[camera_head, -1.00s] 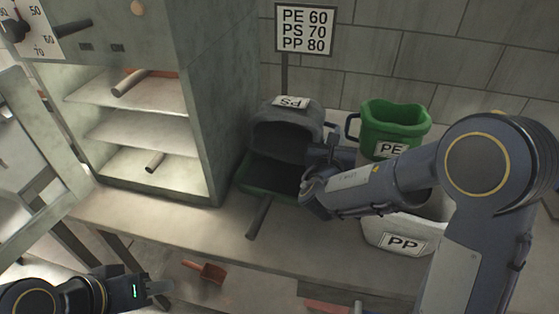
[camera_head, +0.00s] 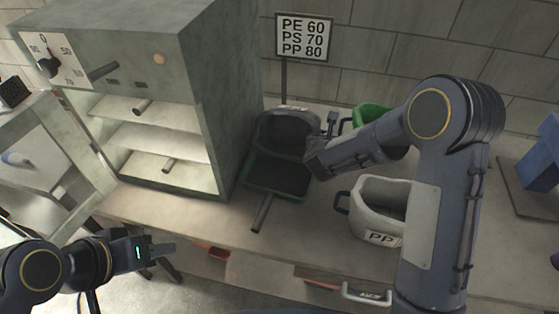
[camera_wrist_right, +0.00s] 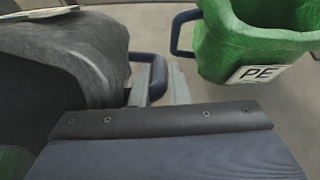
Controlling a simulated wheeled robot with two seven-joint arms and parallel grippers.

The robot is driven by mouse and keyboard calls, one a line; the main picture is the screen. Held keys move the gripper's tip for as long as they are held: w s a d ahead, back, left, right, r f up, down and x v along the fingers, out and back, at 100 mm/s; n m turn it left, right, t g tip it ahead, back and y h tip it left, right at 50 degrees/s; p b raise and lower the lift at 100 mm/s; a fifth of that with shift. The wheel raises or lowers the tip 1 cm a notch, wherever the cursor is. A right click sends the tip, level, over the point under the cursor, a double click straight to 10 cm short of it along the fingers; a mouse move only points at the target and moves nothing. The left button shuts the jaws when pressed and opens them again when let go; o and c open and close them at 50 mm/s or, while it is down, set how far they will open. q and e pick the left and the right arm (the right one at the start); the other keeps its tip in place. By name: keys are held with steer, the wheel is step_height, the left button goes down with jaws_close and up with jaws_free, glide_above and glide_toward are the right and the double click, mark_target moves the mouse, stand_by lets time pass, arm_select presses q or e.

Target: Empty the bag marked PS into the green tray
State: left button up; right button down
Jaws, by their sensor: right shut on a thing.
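The dark grey PS bag (camera_head: 285,130) is tipped over behind the green tray, its mouth facing the front. Its label (camera_head: 291,108) is on top, seen almost edge-on. The green tray (camera_head: 248,183) lies on the bench with its handle (camera_head: 262,213) toward the front; its inside looks dark, and I cannot tell what fills it. My right gripper (camera_wrist_right: 160,85) is shut on the bag's dark blue handle (camera_wrist_right: 158,66); in the head view it is at the bag's right side. My left gripper (camera_head: 166,249) is low at the left, away from the bag, its opening unclear.
A grey oven (camera_head: 225,90) with lit shelves stands left of the tray. The green PE bag (camera_head: 366,114) and white PP bag (camera_head: 365,205) stand right. A sign (camera_head: 305,37) reads PE 60, PS 70, PP 80. A red scoop (camera_head: 211,250) is partly visible below the bench.

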steer(key=shift+w+d+r+g+y+p, duration=0.15)
steer(key=shift+g+p, duration=0.4)
steer(key=shift+p, duration=1)
steer(key=shift+a+r+g+y+p, duration=0.1)
steer(key=shift+g+y+p, duration=0.35)
steer(key=shift+p, duration=1.1)
steer(key=shift+w+d+r+g+p, duration=0.1)
steer(key=shift+g+p, duration=0.6)
steer(key=shift+p, duration=0.85)
steer(key=shift+f, duration=0.3)
steer(key=shift+w+g, duration=0.1)
steer(key=shift+g, duration=0.2)
steer(key=shift+w+d+r+g+y, duration=0.15)
steer(key=shift+w+g+y, duration=0.25)
steer(key=shift+g, duration=0.2)
steer(key=shift+w+d+g+b, duration=0.15)
steer(key=shift+w+g+b, duration=0.1)
steer(key=shift+g+b, duration=0.2)
steer(key=shift+w+d+g+y, duration=0.1)
steer(key=shift+w+g+y, duration=0.2)
steer(key=shift+g, duration=0.05)
steer(key=shift+w+d+f+n+g+y, duration=0.15)
steer(key=shift+w+g+y, duration=0.1)
steer(key=shift+w+g, duration=0.25)
steer(key=shift+w+d+f+n+g+y, duration=0.15)
steer(key=shift+w+g+y, duration=0.1)
steer(key=shift+g, duration=0.45)
steer(key=shift+w+f+g+y, duration=0.35)
steer(key=shift+w+g, duration=0.1)
steer(key=shift+g, duration=0.55)
